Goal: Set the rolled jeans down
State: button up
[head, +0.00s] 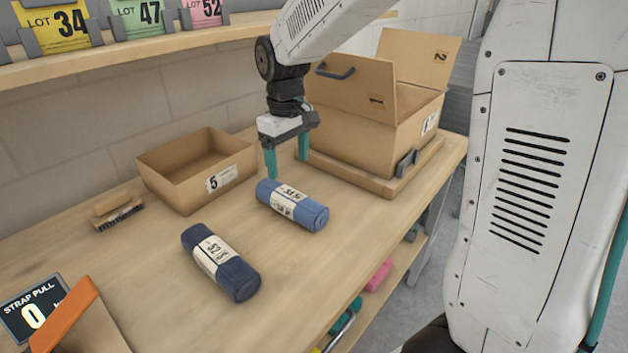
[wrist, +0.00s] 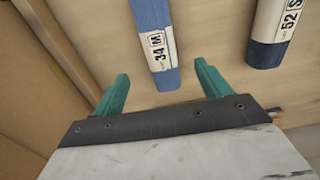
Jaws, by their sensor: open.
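A blue rolled pair of jeans (head: 292,206) with a cream label lies on the wooden bench. In the wrist view the roll (wrist: 156,38) shows the label "34 M" and lies ahead of the fingertips, between their lines. A darker navy roll (head: 220,263), labelled 52, lies to its left and nearer; it also shows in the wrist view (wrist: 272,40). My gripper (head: 286,168) points down just behind the blue roll, its teal fingers spread and empty.
An open cardboard box (head: 196,172) marked 5 stands behind the rolls. A larger box (head: 372,124) with raised flaps stands at the back right. A brush (head: 118,210) and a "STRAP PULL" display (head: 36,307) are at left. Bench around the rolls is clear.

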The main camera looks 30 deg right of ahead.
jog(key=s+d+r+m, duration=0.1)
jog(key=s+r+m, duration=0.1)
jog(key=s, duration=1.2)
jog(key=s+d+r+m+t, duration=0.1)
jog(key=s+d+r+m, duration=0.1)
jog(key=s, duration=1.2)
jog(key=shift+r+m, duration=0.15)
jog(key=shift+m, duration=0.15)
